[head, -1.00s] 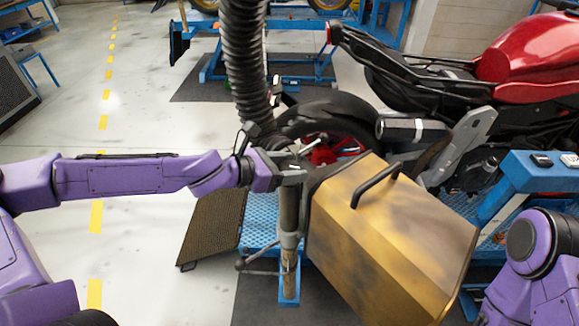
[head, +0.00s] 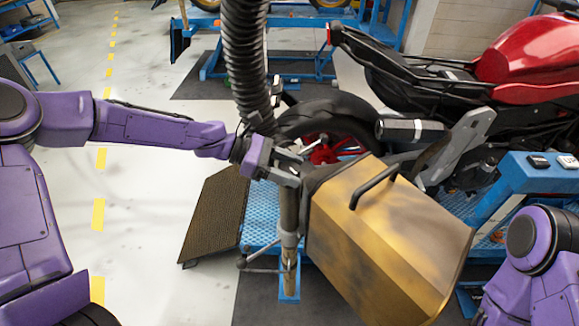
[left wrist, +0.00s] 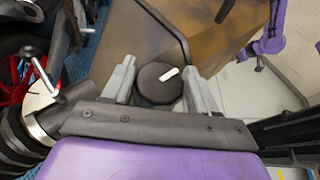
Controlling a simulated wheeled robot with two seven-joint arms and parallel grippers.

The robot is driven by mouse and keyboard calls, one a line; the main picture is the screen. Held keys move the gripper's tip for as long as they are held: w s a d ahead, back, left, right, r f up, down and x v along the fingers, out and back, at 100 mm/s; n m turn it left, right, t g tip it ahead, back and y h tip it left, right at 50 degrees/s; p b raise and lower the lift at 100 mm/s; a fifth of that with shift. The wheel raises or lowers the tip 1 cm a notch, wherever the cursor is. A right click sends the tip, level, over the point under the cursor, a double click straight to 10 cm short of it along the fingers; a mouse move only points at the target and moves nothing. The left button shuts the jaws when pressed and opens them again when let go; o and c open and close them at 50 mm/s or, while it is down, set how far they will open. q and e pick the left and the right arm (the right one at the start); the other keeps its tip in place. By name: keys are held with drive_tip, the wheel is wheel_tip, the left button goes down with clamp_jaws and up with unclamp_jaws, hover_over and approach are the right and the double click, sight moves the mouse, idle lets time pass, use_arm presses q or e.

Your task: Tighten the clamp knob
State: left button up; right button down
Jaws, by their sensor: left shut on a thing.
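The clamp knob (left wrist: 157,84) is a round black knob with a white mark on its face, seen in the left wrist view. The mark slants up to the right. My left gripper (left wrist: 158,88) is shut on the knob, one grey finger on each side of it. In the head view my left gripper (head: 292,170) is at the top of the grey post (head: 289,215), beside the brown-gold hood (head: 385,235); the knob is hard to make out there. My right arm shows at the lower right of the head view. A small purple arm end shows in the left wrist view, its fingers unclear.
A black ribbed hose (head: 246,65) hangs down just behind my left gripper. The hood carries a black handle (head: 374,187). A red motorcycle (head: 525,65) stands on a blue lift at the right. A dark ramp (head: 216,215) lies left of the post. Floor farther left is clear.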

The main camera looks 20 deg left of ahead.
use_arm(q)
drive_tip(key=m+g, duration=0.6)
drive_tip(key=g, duration=0.1)
drive_tip(key=shift+f+y, duration=0.15)
drive_tip(key=shift+y, duration=0.15)
drive_tip(key=m+g+y, duration=0.3)
drive_tip(key=m+g, duration=0.2)
drive_tip(key=shift+m+g, duration=0.4)
drive_tip(key=o, duration=0.7)
drive_tip(key=shift+y, duration=0.3)
